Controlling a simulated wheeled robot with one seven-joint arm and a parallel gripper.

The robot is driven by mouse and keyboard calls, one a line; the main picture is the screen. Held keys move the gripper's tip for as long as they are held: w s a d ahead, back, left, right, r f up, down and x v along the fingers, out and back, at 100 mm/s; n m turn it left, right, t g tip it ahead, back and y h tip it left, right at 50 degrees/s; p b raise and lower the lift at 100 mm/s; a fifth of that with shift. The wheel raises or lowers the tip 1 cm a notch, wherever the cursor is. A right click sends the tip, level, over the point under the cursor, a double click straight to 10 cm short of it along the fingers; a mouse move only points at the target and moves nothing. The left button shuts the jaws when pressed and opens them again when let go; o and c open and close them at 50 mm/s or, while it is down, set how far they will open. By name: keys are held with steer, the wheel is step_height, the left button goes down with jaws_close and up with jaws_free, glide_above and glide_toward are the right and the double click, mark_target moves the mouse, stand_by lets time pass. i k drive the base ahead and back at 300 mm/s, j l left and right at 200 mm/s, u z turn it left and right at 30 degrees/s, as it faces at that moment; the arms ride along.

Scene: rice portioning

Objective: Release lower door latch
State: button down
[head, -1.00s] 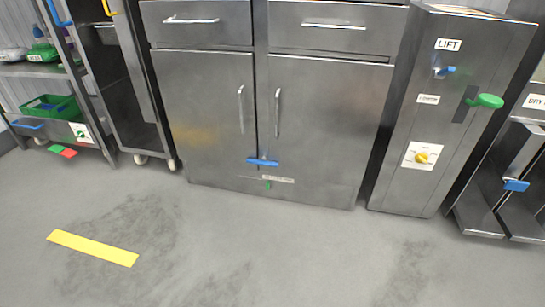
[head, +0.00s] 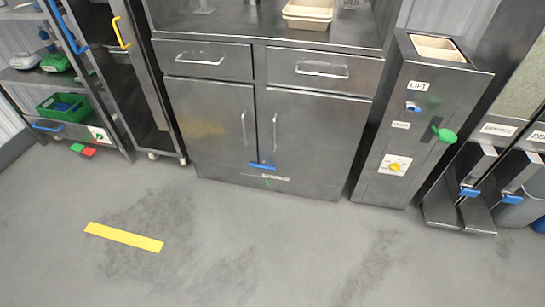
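A steel cabinet stands at the top centre of the head view, with a left lower door (head: 207,125) and a right lower door (head: 317,140), both shut. A blue latch bar (head: 262,167) lies level across the seam at the bottom of the two doors. Upright handles flank the seam. My gripper is not in view.
A lift unit (head: 405,150) with a green knob (head: 444,135) and a yellow dial stands right of the cabinet. Dispensers with blue levers (head: 469,192) are farther right. A rack with a green crate (head: 63,105) is at left. The grey floor in front is clear, with a yellow strip (head: 124,237).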

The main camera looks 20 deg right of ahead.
mark_target(262, 165)
steer(key=i+j+z, duration=0.3)
steer(key=i+j, duration=0.25)
steer(key=i+j+z, duration=0.25)
steer(key=i+j, duration=0.2)
steer(key=j, duration=0.25)
steer(key=i+j+z, duration=0.15)
steer(key=j, duration=0.25)
steer(key=i+j+z, duration=0.15)
steer(key=j, duration=0.25)
steer(key=i+j+z, duration=0.15)
steer(key=i+j, duration=0.15)
steer(key=j, duration=0.1)
